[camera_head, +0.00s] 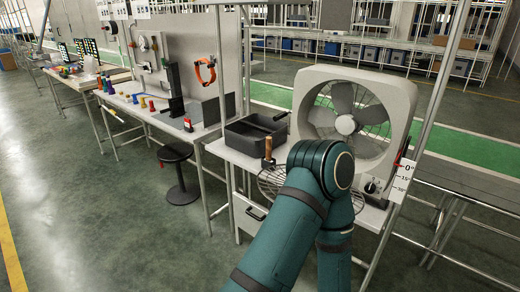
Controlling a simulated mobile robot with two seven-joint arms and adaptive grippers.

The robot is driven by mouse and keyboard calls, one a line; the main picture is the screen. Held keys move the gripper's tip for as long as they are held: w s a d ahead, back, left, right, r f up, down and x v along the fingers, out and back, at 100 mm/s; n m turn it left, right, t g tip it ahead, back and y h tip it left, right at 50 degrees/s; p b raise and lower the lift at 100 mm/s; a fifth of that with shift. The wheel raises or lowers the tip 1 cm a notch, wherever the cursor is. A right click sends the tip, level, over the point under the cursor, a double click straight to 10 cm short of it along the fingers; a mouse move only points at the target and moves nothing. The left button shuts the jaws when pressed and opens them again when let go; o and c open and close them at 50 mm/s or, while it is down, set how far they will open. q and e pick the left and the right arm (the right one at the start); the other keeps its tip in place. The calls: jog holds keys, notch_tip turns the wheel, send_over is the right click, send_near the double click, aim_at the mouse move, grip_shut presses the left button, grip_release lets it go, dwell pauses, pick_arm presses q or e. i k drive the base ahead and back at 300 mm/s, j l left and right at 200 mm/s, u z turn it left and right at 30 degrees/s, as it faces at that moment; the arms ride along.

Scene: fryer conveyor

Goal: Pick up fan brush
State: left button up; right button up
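A small tool with an upright brown handle (268,147), which looks like the fan brush, stands at the front edge of the table beside the dark tray. Its lower end is dark and too small to make out. A large grey box fan (309,84) stands on the table to its right. One of my teal arms rises from the bottom and bends in front of the fan, right of the brush handle. Its gripper is hidden or out of the picture. My other gripper does not show.
A dark open tray (241,142) sits left of the fan. A round wire grille (270,182) lies at the table front, partly behind my arm. A metal post (437,100) rises right of the fan. A black stool (175,153) stands on the floor at left.

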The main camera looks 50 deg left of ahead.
aim_at(269, 139)
jog(key=j, duration=1)
jog(key=k+j, duration=0.1)
jog(key=j, duration=0.85)
